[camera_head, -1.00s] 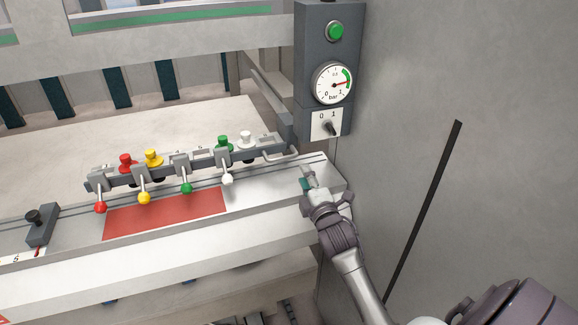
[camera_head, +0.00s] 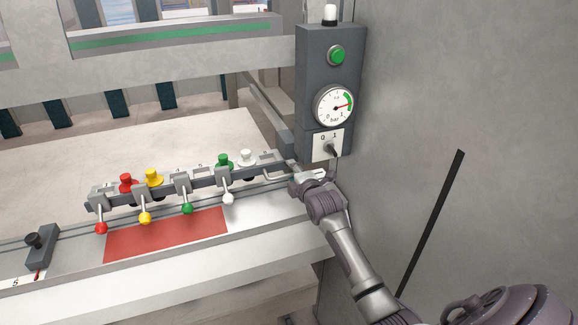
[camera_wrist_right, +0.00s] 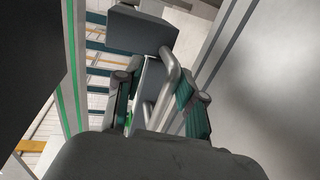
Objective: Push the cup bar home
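The cup bar (camera_head: 205,178) is a grey rail lying along the metal ledge, with red, yellow, green and white knobs on top. Several levers with matching ball ends hang off its front. A bent metal handle (camera_head: 276,178) is at its right end. My right gripper (camera_head: 297,180) is at this handle in the head view. In the right wrist view the handle (camera_wrist_right: 168,85) passes between the two teal-padded fingers of my gripper (camera_wrist_right: 155,98). The fingers look apart, with gaps beside the handle. My left gripper is out of view.
A grey control box (camera_head: 312,90) with a green button, gauge and 0/1 switch (camera_head: 329,147) stands just above my right gripper. A red mat (camera_head: 165,236) lies before the bar. A dark clamp block (camera_head: 41,250) sits at left. A grey wall (camera_head: 480,90) closes the right side.

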